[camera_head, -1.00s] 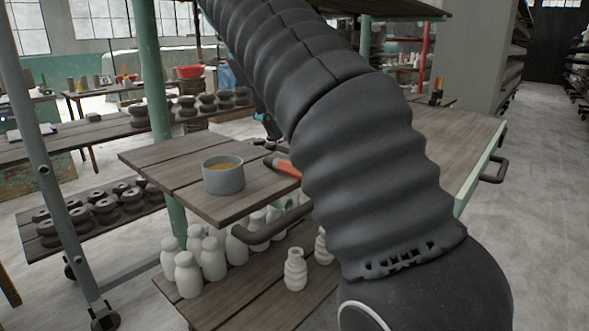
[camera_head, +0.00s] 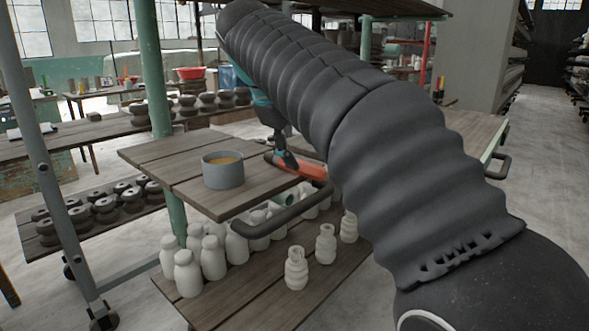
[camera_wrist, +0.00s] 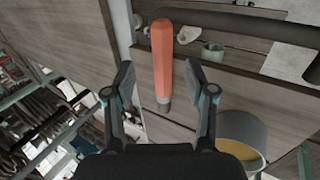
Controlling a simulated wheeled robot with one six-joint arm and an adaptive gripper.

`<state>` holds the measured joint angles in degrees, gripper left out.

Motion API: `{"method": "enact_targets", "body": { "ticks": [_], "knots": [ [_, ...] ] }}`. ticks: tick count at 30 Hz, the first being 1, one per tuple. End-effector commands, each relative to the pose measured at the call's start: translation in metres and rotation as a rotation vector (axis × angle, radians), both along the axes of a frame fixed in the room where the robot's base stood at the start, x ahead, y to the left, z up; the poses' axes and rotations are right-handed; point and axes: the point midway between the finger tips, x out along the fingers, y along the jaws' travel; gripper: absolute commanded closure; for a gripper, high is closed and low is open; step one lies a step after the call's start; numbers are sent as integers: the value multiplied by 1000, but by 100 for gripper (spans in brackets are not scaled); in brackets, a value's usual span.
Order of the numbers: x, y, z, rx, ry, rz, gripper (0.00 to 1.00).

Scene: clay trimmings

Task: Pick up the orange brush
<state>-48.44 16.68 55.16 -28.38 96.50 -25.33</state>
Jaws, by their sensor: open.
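The orange brush (camera_head: 308,168) lies on the wooden cart top near its right side, partly hidden by my arm in the head view. In the wrist view the brush (camera_wrist: 162,58) runs up and down the picture, with its grey end toward me. My gripper (camera_wrist: 160,80) is open, with one finger on each side of the brush and gaps between. In the head view my gripper (camera_head: 287,160) is at the brush, above the cart top; its fingertips are hard to make out there.
A grey pot (camera_head: 223,172) with yellowish contents stands on the cart top left of the brush; it shows at lower right in the wrist view (camera_wrist: 240,132). A dark handle rail (camera_head: 283,212) runs along the cart's edge. Several pale bottles (camera_head: 212,258) stand on the lower shelf.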

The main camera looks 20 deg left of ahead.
Motion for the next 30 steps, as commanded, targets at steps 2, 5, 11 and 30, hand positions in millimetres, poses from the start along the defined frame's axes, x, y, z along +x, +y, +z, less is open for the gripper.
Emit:
{"method": "enact_targets", "body": {
  "ticks": [2,5,11,30],
  "knots": [
    [3,-4,-15,-2,2,-2,45],
    [8,-7,-27,-2,3,-1,45],
    [16,-10,-39,0,1,0,45],
    [16,-10,-39,0,1,0,100]
  ]
}}
